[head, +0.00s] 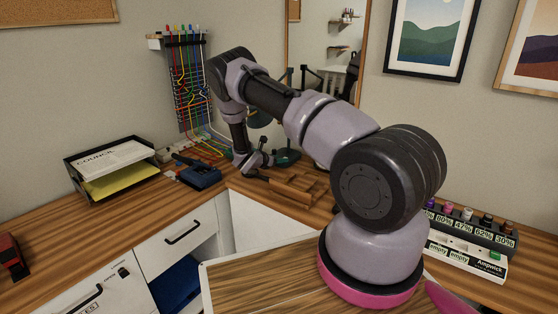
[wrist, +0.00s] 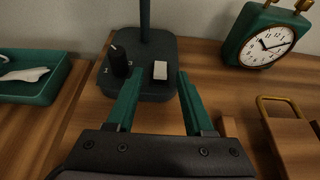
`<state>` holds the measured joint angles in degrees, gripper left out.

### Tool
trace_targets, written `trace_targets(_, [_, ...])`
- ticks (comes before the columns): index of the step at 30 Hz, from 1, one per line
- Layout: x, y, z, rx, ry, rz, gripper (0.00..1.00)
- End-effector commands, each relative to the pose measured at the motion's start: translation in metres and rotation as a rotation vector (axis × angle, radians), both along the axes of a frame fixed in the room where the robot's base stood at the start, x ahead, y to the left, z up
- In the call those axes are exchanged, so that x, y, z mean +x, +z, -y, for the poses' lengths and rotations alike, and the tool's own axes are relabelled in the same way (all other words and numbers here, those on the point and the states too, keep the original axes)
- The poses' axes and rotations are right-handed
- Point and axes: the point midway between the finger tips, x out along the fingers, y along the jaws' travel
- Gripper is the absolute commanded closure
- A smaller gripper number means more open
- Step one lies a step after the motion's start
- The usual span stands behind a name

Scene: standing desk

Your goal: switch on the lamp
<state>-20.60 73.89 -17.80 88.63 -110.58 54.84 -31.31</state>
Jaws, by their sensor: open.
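The lamp's dark green base (wrist: 139,84) stands on the desk in the wrist view, with its post (wrist: 145,20) rising out of the top of the picture. A black knob (wrist: 118,62) sits on the left of the base and a pale rectangular switch (wrist: 160,70) on the right. My gripper (wrist: 159,77) is open and empty, its two green fingers pointing at the base, with the pale switch showing between the fingertips. I cannot tell if they touch the base. In the head view my gripper (head: 254,163) is low over the desk's far corner, and my arm hides much there.
A green tray (wrist: 50,90) holding something white lies left of the lamp. A green clock (wrist: 262,38) stands to the right, near a wooden object with a brass handle (wrist: 280,102).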

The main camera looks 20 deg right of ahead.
Motion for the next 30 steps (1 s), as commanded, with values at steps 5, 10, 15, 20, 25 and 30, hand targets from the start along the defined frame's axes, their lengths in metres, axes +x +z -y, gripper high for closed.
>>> trace_targets(5, [0.0001, -0.0001, 0.0002, 0.0, 0.0, 0.0, 0.47])
trace_targets(10, [0.0001, 0.0, 0.0001, 0.0, 0.0, 0.0, 0.97])
trace_targets(15, [-0.0001, -0.0002, -0.0002, -0.001, 0.0, 0.001, 1.0])
trace_targets(20, [-0.0012, -0.004, -0.0014, -0.043, 0.002, 0.023, 1.0])
trace_targets(25, [-0.0011, -0.0042, -0.002, -0.093, 0.001, 0.061, 1.0])
trace_targets(30, [-0.0011, -0.0037, -0.0014, -0.092, 0.0, 0.062, 1.0])
